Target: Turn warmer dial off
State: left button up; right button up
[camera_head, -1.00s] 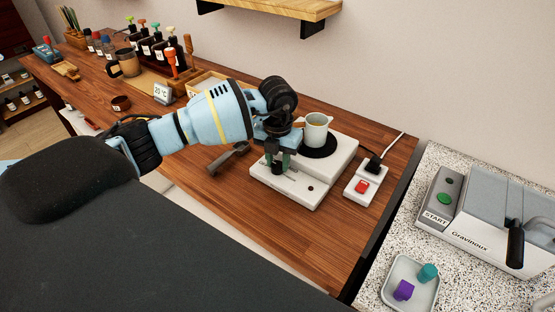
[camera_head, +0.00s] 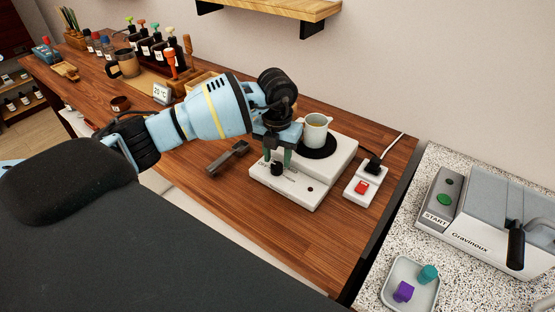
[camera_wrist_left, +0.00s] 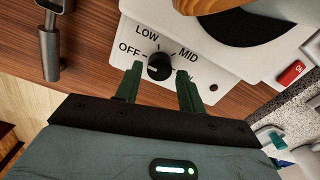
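The white warmer (camera_head: 322,184) stands on the wooden counter, its black dial (camera_head: 277,169) on the front panel. In the left wrist view the dial (camera_wrist_left: 160,67) sits by the printed labels OFF, LOW and MID; I cannot tell surely which label it points at. My left gripper (camera_head: 278,156) is just above the dial, with its green fingers pointing down. In the wrist view the gripper (camera_wrist_left: 159,72) is open, one finger to each side of the dial with gaps between, holding nothing. A cup (camera_head: 316,131) stands on the warmer's black plate (camera_head: 318,153). My right gripper is not in view.
A power strip with a red switch (camera_head: 361,187) lies right of the warmer. A dark metal tool (camera_head: 228,158) lies on the counter to its left. Bottles stand farther back left. The counter front of the warmer is clear. A speckled bench (camera_head: 370,290) is at right.

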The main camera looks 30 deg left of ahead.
aim_at(277, 164)
pick_arm(q)
notch_tip(277, 164, up, 6)
dwell(0.4)
jog(key=shift+f, duration=0.1)
